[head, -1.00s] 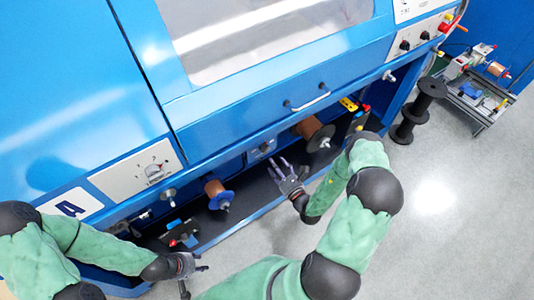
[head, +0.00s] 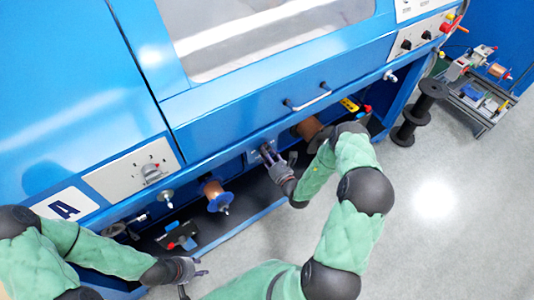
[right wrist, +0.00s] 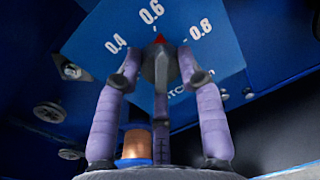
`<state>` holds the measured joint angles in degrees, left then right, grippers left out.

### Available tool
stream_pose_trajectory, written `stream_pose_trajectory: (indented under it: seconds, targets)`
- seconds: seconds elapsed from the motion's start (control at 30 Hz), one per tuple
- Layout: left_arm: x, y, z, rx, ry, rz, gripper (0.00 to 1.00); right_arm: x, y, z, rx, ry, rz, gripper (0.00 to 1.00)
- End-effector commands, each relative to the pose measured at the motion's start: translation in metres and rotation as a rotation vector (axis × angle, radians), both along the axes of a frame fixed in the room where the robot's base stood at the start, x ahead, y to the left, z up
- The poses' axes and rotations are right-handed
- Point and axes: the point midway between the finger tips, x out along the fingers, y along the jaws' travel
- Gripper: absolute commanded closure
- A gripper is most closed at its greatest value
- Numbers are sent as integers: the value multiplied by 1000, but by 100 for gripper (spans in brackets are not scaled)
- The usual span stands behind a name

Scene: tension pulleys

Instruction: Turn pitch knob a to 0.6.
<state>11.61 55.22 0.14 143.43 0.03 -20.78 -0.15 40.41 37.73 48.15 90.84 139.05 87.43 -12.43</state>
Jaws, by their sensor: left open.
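Pitch knob a (right wrist: 160,66) is a grey knob with a red pointer on a blue plate (right wrist: 222,50) marked 0.4, 0.6 and 0.8. The pointer stands close to 0.6, perhaps slightly to its 0.8 side. My right gripper (right wrist: 159,62) has its purple fingers bent inward, with fingertips against both sides of the knob. In the head view, my right gripper (head: 269,156) is at the small blue panel under the machine's front edge, covering the knob. My left gripper (head: 197,269) is open and empty at the lower left, away from the panel.
A copper spool with a blue flange (head: 214,194) is left of my right gripper, and another copper spool (head: 307,128) is to its right. A switch plate (head: 135,171) is on the blue machine at left. Black reels (head: 416,112) stand on the open floor at right.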

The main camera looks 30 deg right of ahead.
Motion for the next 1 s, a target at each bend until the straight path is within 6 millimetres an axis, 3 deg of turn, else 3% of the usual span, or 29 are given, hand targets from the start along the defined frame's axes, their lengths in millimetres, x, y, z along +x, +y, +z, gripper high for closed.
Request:
stream_pose_trajectory:
  seconds: [0.03,0.07,0.5,0.8,0.83,0.9,1.0]
  targets:
    - [0,0,0,0,0,0,59,0,0,-1,0,2,0,87]
    - [0,0,0,0,0,0,59,0,0,-1,0,2,0,95]
    - [0,0,13,0,0,0,59,0,0,0,-151,-8,-1,95]
    - [0,0,12,0,0,0,59,0,0,-2,-161,-9,-1,95]
    - [0,0,12,0,0,0,59,0,0,-2,-161,-9,-1,57]
    - [0,0,12,0,0,0,59,0,0,-2,-161,-9,-1,39]
    - [0,0,12,0,0,0,59,0,0,-1,-161,-9,-1,39]
